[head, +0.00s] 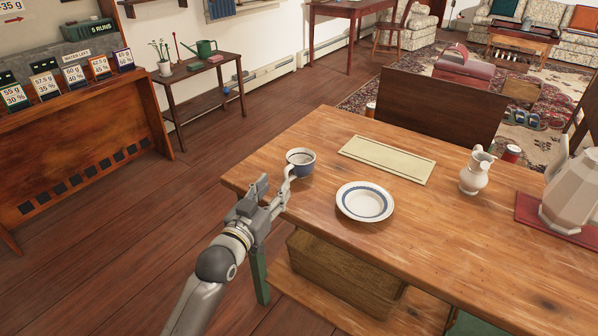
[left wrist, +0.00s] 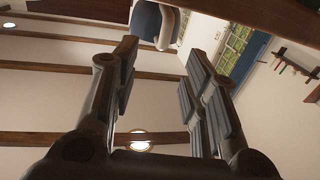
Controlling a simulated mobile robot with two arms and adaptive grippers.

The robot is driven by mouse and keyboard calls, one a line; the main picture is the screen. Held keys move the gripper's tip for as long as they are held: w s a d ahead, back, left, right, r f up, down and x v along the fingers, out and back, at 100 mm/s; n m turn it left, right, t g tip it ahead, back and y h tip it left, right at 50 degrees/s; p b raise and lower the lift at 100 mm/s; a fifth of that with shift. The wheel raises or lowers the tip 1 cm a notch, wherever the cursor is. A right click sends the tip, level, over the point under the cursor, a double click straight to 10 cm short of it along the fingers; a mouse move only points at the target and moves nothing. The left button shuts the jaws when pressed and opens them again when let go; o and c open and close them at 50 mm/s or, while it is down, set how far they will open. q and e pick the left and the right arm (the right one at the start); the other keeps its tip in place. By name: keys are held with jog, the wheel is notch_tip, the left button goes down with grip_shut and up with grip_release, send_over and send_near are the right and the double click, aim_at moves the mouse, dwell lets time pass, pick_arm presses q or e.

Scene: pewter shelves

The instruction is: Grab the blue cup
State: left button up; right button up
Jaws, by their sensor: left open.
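The blue cup (head: 301,163), blue outside with a pale inside, stands upright on the wooden table near its left corner. In the left wrist view the cup (left wrist: 146,20) shows at the top, cut off by the frame, with a pale curved part at its right that looks like the handle. My left gripper (head: 277,186) is at the table's left edge, just in front of the cup. It also shows in the left wrist view (left wrist: 158,52), its fingers spread apart with nothing between them. I cannot tell whether a fingertip touches the cup. My right gripper is not in view.
On the wooden table (head: 480,225) are a blue-rimmed white plate (head: 365,213) right of the cup, a pale flat board (head: 387,159), a white pitcher (head: 477,172) and a large pot (head: 572,195). A chair (head: 440,110) stands behind the table. A basket (head: 345,275) sits underneath.

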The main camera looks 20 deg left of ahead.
aim_at(284, 174)
pick_arm(q)
jog(key=shift+w+d+f, duration=0.1)
jog(key=shift+w+d, duration=0.1)
jog(key=shift+w, duration=1.25)
jog(key=shift+w+d+f+b, duration=0.1)
jog(key=shift+w+b, duration=0.1)
jog(key=shift+w, duration=0.6)
jog(key=shift+w+d+r+b, duration=0.1)
jog(key=shift+w+b, duration=0.15)
jog(key=shift+w, duration=0.55)
jog(key=shift+w+d+f+b, duration=0.1)
jog(key=shift+w+b, duration=0.1)
jog(key=shift+w, duration=0.6)
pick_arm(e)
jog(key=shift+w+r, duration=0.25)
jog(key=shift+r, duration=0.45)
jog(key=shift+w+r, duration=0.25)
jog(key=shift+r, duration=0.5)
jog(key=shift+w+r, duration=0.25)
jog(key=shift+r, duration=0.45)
pick_arm(q)
grip_shut()
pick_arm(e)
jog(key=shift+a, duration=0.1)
